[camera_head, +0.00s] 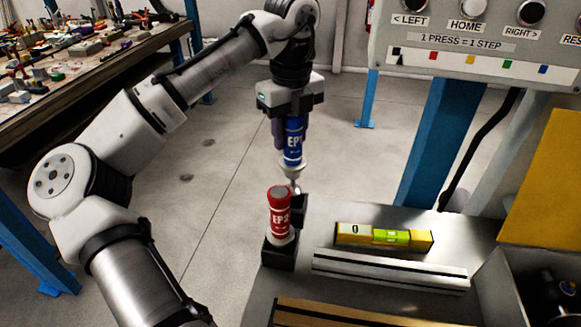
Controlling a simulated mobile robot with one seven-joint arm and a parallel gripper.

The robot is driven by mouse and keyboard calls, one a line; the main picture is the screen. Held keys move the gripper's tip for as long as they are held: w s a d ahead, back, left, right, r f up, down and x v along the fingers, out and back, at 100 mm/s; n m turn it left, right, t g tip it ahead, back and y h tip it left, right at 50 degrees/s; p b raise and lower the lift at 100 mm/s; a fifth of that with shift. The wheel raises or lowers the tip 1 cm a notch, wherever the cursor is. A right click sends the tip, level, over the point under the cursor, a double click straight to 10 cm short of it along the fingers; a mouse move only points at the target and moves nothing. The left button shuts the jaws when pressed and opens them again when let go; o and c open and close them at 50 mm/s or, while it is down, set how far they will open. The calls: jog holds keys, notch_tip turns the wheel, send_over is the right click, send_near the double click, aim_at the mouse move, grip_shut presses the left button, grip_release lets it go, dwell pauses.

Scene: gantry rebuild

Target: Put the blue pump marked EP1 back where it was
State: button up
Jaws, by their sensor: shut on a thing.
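The blue pump marked EP1 (292,146) is upright in my gripper (287,118), which is shut on its upper part. Its pale lower end and narrow tip hang just above and behind the red pump, near a black holder (299,205). Whether the tip touches that holder I cannot tell. The red pump (280,212), its label partly readable as EP2, stands upright in a black block (279,254) at the left edge of the metal bench. The red pump partly hides the black holder behind it.
A yellow spirit level (384,236) and a metal rail (390,270) lie on the bench (308,298). A control panel (475,45) with buttons stands at the upper right. A grey bin (520,290) is at the right. A cluttered workbench (75,65) is at the upper left.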

aim_at(291, 116)
notch_tip(291, 116, down, 9)
jog(key=shift+r+p, duration=0.15)
jog(key=shift+p, duration=0.45)
jog(key=shift+f, duration=0.6)
jog(key=o, duration=1.1)
notch_tip(291, 116, up, 13)
jog(key=shift+s+r+b, duration=0.1)
jog(key=shift+r+b, duration=0.05)
jog(key=shift+b, duration=0.95)
